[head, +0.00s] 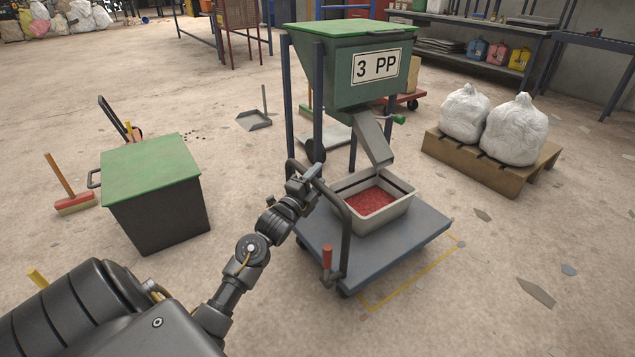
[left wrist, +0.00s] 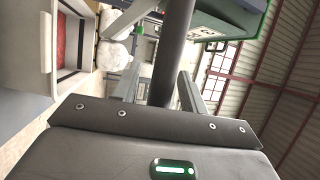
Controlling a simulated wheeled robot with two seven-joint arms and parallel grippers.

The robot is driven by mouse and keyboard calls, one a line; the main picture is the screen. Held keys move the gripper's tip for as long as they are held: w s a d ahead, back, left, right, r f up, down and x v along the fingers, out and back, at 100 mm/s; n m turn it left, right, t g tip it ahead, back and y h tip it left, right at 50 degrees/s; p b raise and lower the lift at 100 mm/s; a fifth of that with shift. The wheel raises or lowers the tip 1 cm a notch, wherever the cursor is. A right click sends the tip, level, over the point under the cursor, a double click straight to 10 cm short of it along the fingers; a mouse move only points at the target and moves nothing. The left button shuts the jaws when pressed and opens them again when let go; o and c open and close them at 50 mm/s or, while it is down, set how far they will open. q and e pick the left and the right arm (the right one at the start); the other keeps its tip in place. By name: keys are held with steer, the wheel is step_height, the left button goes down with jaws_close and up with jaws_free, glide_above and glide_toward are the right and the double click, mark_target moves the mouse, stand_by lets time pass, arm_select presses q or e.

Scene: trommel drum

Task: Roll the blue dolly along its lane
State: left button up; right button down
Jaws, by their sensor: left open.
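The blue dolly (head: 420,235) stands on the floor under the green "3 PP" hopper (head: 345,90). A grey tray (head: 375,222) with red granules sits on the deck, below the hopper's chute. My left gripper (head: 303,180) is open at the upper part of the handle. In the left wrist view a dark bar (left wrist: 175,55) runs close in front of the gripper's palm; I cannot tell whether it touches. My right gripper is out of view.
Yellow lines (head: 410,281) mark the floor along the dolly's near right side. A dark bin with a green lid (head: 150,170) stands left. White sacks (head: 515,130) sit on a wooden pallet (head: 497,178) at right. The floor at front right is open, with scattered flakes.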

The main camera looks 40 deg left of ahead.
arm_select(q)
steer(key=shift+w+r, duration=0.1)
steer(key=shift+w, duration=0.1)
jaws_close()
steer(key=shift+s, duration=0.1)
